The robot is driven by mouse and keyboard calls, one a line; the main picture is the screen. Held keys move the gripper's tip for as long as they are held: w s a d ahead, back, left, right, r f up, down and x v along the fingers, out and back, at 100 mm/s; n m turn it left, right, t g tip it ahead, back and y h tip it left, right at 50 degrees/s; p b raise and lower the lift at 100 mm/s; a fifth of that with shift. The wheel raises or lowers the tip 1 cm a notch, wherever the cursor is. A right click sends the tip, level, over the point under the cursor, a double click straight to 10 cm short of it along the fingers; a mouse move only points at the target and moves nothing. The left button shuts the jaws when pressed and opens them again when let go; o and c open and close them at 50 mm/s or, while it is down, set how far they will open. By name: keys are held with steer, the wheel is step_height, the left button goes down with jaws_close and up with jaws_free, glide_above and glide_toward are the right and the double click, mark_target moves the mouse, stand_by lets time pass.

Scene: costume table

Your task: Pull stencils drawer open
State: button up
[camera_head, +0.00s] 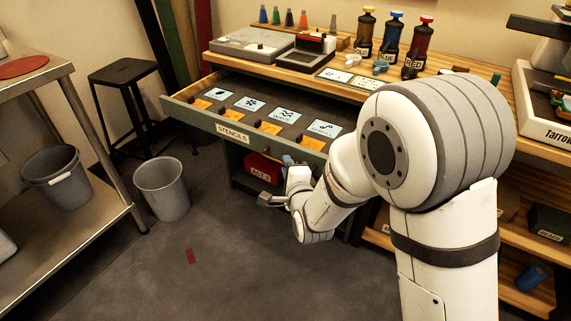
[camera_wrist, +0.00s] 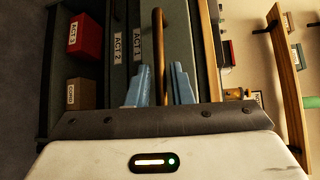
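The stencils drawer (camera_head: 232,135) stands pulled out from the workbench in the head view, with a green front labelled STENCILS. Stencil cards and orange tags show inside it. My gripper (camera_head: 289,161) is low in front of the drawer, near its right half, partly hidden by my arm. In the wrist view my gripper (camera_wrist: 160,84) has its two blue fingers apart. A brass bar handle (camera_wrist: 158,45) runs between them, with a gap on each side. The handle's lower end is hidden behind the gripper body.
A red ACT 3 box (camera_wrist: 86,36) and a brown box (camera_wrist: 84,93) sit on a shelf beside the handle. A grey bin (camera_head: 162,188) and a black stool (camera_head: 124,72) stand left of the drawer. The floor in front is mostly clear, with a small red scrap (camera_head: 190,256).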

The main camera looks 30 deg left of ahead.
steer(key=v, duration=0.6)
steer(key=shift+s, duration=0.15)
